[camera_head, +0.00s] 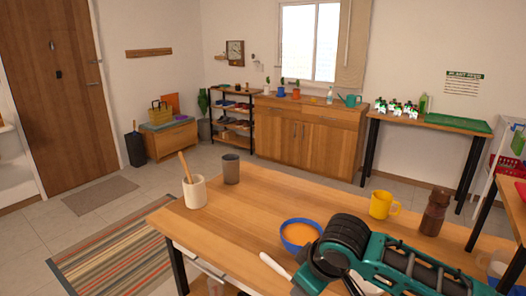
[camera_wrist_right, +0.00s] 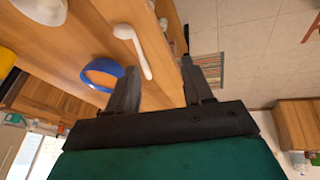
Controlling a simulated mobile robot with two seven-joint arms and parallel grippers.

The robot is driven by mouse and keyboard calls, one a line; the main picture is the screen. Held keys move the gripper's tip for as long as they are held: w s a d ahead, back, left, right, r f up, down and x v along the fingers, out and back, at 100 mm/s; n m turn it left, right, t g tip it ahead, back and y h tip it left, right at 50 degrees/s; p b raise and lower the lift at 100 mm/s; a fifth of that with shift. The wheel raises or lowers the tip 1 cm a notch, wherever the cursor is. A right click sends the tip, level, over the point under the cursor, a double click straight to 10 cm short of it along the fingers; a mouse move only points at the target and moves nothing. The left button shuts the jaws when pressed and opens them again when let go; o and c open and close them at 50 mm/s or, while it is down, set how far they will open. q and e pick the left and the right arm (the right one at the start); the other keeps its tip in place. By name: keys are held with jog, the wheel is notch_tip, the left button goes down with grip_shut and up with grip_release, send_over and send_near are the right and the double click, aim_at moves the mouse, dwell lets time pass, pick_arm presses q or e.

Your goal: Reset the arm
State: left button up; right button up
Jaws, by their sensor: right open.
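My right arm (camera_head: 395,262) reaches in from the lower right of the head view, above the table (camera_head: 250,215). Its fingers cannot be made out there. In the right wrist view my right gripper (camera_wrist_right: 158,72) is open, its two dark fingers apart with nothing between them. A blue bowl with orange contents (camera_head: 300,235) is on the table beside the arm; it also shows left of the fingers in the wrist view (camera_wrist_right: 102,74). A white spoon-like utensil (camera_head: 274,266) lies near the bowl and also shows in the wrist view (camera_wrist_right: 136,48). My left gripper is not in view.
On the table are a white cup with a wooden utensil (camera_head: 195,193), a grey cup (camera_head: 231,169), a yellow mug (camera_head: 381,205) and a brown jar (camera_head: 433,213). A striped rug (camera_head: 110,250) lies on the floor to the left. The table's left middle is clear.

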jog(key=s+a+f+m+t+y, duration=0.3)
jog(key=s+a+f+y, duration=0.15)
jog(key=f, duration=0.35)
jog(key=s+d+f+m+t+h, duration=0.3)
jog(key=s+d+f, duration=0.6)
jog(key=s+d, duration=0.3)
jog(key=shift+s+d+h, duration=0.2)
jog(key=shift+d+h, duration=0.35)
jog(key=shift+d, duration=0.15)
